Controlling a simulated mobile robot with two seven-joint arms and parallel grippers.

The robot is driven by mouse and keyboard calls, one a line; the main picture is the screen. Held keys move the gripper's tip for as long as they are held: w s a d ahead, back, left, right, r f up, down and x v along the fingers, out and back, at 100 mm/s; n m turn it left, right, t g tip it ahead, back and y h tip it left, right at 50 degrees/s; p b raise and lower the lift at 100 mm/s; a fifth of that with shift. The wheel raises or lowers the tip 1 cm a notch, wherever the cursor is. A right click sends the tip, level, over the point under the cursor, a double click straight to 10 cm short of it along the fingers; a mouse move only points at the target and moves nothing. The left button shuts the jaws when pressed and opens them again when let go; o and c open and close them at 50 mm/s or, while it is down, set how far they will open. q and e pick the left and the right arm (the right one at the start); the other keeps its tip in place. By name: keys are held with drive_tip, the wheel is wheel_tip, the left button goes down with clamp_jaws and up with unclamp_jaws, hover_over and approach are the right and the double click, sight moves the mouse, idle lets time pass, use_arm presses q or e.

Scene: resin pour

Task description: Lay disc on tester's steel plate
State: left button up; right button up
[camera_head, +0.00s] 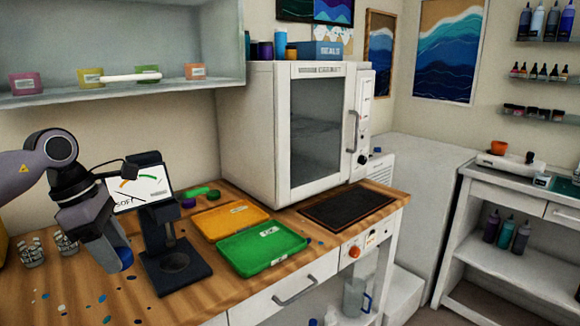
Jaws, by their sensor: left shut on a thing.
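The tester (160,215) stands on the wooden bench at the left, a dark column on a dark base with a white dial board marked "SOFT" behind it. My left gripper (122,262) points down just left of the tester base. It is shut on a blue disc (126,258), which shows at the fingertips, tilted and partly hidden by the gripper. The disc is apart from the steel plate. My right gripper is not in view.
An orange tray (230,217) and a green tray (262,247) lie right of the tester. A white oven (295,130) stands behind them, with a dark mat (347,206) at its right front. Small cups (66,242) and coloured chips are on the bench at left.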

sight(130, 252)
use_arm(q)
drive_tip(key=d+m, duration=0.1)
drive_tip(key=m, duration=0.2)
drive_tip(key=s+d+r+m+g, duration=0.1)
drive_tip(key=d+m, duration=0.1)
drive_tip(key=m, duration=0.1)
drive_tip(key=s+d+m+g, duration=0.1)
drive_tip(key=m, duration=0.2)
drive_tip(key=shift+s+d+r, duration=0.15)
drive_tip(key=shift+s+d, duration=0.05)
drive_tip(key=shift+d, duration=0.2)
drive_tip(key=s+d+r+m+g+y, duration=0.1)
drive_tip(key=s+d+m+g+y, duration=0.25)
drive_tip(key=m, duration=0.85)
drive_tip(key=s+f, duration=0.2)
drive_tip(key=f, duration=0.4)
drive_tip(key=s+d+f+t, duration=0.1)
drive_tip(key=s+f, duration=0.2)
drive_tip(key=f, duration=0.4)
drive_tip(key=shift+s+d+f+p, duration=0.15)
drive_tip(key=shift+s+d+p, duration=0.05)
drive_tip(key=shift+s+p, duration=0.15)
drive_tip(key=shift+t+h, duration=0.25)
drive_tip(key=shift+a, duration=0.1)
